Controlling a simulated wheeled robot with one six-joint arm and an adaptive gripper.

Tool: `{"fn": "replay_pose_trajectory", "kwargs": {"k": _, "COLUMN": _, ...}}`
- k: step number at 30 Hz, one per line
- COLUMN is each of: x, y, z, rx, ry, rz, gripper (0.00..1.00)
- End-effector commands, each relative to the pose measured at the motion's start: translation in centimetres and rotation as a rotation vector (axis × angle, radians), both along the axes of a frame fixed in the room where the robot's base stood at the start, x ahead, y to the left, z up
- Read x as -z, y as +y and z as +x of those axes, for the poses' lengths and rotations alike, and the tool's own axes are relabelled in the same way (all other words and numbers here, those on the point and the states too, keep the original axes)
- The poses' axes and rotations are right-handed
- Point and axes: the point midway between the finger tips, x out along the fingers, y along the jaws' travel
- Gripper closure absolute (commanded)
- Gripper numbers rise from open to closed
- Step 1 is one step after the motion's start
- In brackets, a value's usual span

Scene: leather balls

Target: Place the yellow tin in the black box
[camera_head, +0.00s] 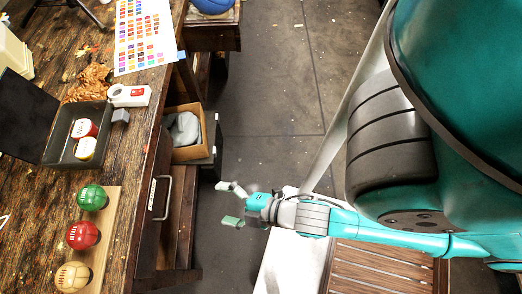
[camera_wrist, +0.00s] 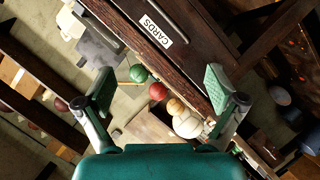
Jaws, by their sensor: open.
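The black box (camera_head: 62,158) lies open on the wooden workbench in the head view, with its dark lid (camera_head: 24,112) folded back to the left. A tin with a yellow and white top (camera_head: 86,148) sits inside the box towards its front right. A red and white tin (camera_head: 84,128) sits beside it in the box. My gripper (camera_head: 228,204) is open and empty, out over the floor to the right of the bench, apart from the box and tins. Its two spread fingers also show in the wrist view (camera_wrist: 160,90), where I cannot make out the tins clearly.
A wooden holder (camera_head: 99,240) carries a green ball (camera_head: 91,197), a red ball (camera_head: 82,235) and a tan ball (camera_head: 72,276) in front of the box. A white and red device (camera_head: 129,95) and a small grey block (camera_head: 120,116) lie near it. A drawer handle (camera_head: 162,198) juts from the bench.

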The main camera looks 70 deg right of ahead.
Motion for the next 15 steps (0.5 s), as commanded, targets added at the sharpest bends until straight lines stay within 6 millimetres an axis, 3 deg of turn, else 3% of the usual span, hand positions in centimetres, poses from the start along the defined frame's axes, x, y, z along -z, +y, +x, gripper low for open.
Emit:
{"fn": "replay_pose_trajectory", "kwargs": {"k": 1, "x": -0.2, "y": -0.2, "z": -1.9, "rx": 0.036, "ry": 0.007, "rz": 0.096, "gripper": 0.06}}
{"fn": "replay_pose_trajectory", "kwargs": {"k": 6, "x": -1.9, "y": -0.6, "z": -6.7, "rx": 0.163, "ry": -0.011, "rz": 0.45, "gripper": 0.06}}
{"fn": "replay_pose_trajectory", "kwargs": {"k": 10, "x": -3.4, "y": -0.9, "z": -9.3, "rx": 0.245, "ry": -0.03, "rz": 0.662, "gripper": 0.06}}
{"fn": "replay_pose_trajectory", "kwargs": {"k": 15, "x": -4.6, "y": -1.2, "z": -11.0, "rx": 0.301, "ry": -0.048, "rz": 0.812, "gripper": 0.06}}
